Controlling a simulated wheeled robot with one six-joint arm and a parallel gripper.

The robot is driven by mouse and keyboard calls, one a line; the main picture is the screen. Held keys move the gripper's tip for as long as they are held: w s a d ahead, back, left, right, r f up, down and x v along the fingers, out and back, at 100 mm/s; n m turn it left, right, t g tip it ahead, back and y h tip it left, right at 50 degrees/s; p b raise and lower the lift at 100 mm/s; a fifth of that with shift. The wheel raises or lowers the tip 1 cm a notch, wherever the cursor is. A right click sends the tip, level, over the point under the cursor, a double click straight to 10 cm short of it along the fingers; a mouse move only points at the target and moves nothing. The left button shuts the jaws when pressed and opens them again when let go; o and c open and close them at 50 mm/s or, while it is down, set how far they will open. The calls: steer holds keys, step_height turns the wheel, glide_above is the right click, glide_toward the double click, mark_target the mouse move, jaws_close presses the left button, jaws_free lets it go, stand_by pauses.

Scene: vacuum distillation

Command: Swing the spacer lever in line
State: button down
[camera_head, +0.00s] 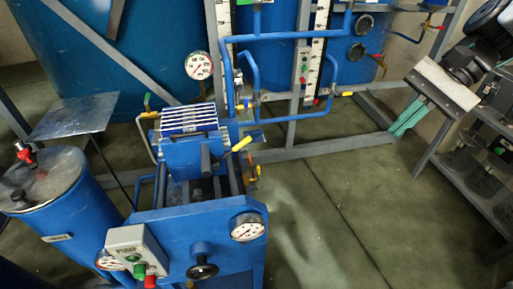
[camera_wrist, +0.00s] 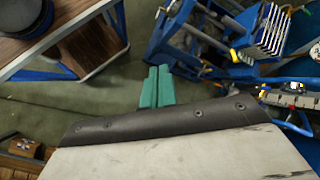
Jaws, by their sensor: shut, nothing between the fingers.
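A blue filter-press-like machine (camera_head: 205,224) stands at the lower left of the head view, with a stack of white-edged plates (camera_head: 189,118). A lever with a yellow handle (camera_head: 241,144) sticks out to the upper right beside the plates; I take it for the spacer lever. A yellow handle, apparently the same one, shows in the wrist view (camera_wrist: 240,57). My gripper (camera_head: 398,132) is at the right of the head view, well away from the lever. Its green fingers (camera_wrist: 159,70) are together and empty.
A blue drum (camera_head: 50,215) and a small metal table (camera_head: 75,116) stand left of the machine. Tanks and blue pipes (camera_head: 280,37) fill the back. A grey shelf (camera_head: 478,185) stands at the right. The floor (camera_head: 335,205) between is clear.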

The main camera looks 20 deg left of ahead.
steer(key=w+a+f+m+g+y, duration=0.25)
steer(key=w+a+f, duration=0.25)
steer(key=w+a, duration=0.35)
steer(key=m+g+y, duration=0.2)
steer(key=m+y, duration=0.7)
steer(key=y, duration=0.1)
glide_toward(242, 146)
step_height(242, 146, down, 3)
steer(key=a, duration=0.2)
steer(key=shift+t+h, duration=0.25)
steer(key=shift+t, duration=0.2)
steer(key=a+r, duration=0.1)
steer(key=s+a+r, duration=0.1)
steer(key=a+r, duration=0.1)
steer(key=shift+s+a+r, duration=0.15)
steer(key=shift+s+r, duration=0.05)
steer(key=shift+s, duration=0.15)
